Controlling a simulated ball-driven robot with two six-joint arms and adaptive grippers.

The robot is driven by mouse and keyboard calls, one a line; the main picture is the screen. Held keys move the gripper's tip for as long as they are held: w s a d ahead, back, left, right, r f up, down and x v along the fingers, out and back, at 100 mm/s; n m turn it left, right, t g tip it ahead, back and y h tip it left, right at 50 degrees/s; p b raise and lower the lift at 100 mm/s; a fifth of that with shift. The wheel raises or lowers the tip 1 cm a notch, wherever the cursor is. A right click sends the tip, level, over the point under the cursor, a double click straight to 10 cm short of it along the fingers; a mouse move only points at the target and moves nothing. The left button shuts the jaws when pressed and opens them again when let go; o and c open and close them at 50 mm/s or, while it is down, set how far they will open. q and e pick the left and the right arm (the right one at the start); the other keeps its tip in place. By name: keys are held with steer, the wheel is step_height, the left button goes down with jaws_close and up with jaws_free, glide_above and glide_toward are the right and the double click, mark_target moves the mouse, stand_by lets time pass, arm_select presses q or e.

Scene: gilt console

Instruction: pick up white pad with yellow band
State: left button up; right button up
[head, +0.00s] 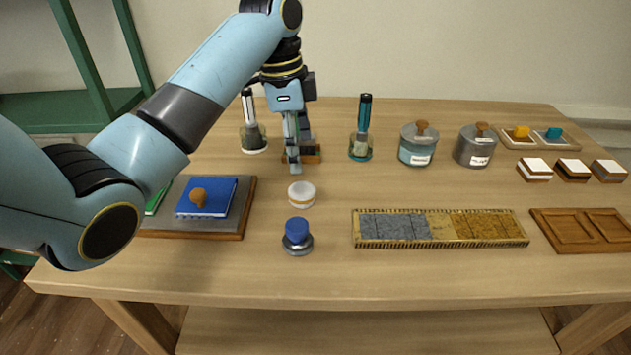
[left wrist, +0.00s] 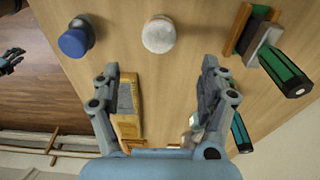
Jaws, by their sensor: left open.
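A round white pad with a thin yellowish band (head: 301,194) lies on the table in the middle of the head view. It also shows as a pale disc (left wrist: 159,34) at the top of the left wrist view. My left gripper (head: 295,160) points down over the table, just behind the pad in the head view. In the left wrist view the fingers of this gripper (left wrist: 160,68) are wide apart with nothing between them, and the pad lies beyond their tips. A small dark part at the left edge looks like my right gripper (left wrist: 11,60); its jaws are unclear.
A blue-topped round stamp (head: 297,236) stands in front of the pad. A board with a blue book (head: 207,197) is at left, and a patterned strip (head: 440,229) at right. Bottles and a wooden block (head: 312,154) stand behind. Bare table lies right of the pad.

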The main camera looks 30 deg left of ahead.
mark_target(301, 188)
arm_select(q)
steer(key=shift+w+f, duration=0.3)
steer(key=shift+f, duration=0.05)
steer(key=f, duration=0.3)
steer(key=shift+s+d+f, duration=0.2)
steer(key=shift+w+f, duration=0.1)
steer(key=shift+f, duration=0.25)
step_height(301, 188, down, 4)
steer(key=shift+f, duration=0.25)
steer(key=shift+d+f, duration=0.1)
steer(key=shift+f, duration=0.35)
arm_select(e)
steer(key=shift+s+a, duration=0.15)
steer(key=shift+a, duration=0.1)
arm_select(q)
steer(key=shift+c, duration=0.2)
steer(key=c, duration=1)
arm_select(e)
steer(key=shift+s+d, duration=0.15)
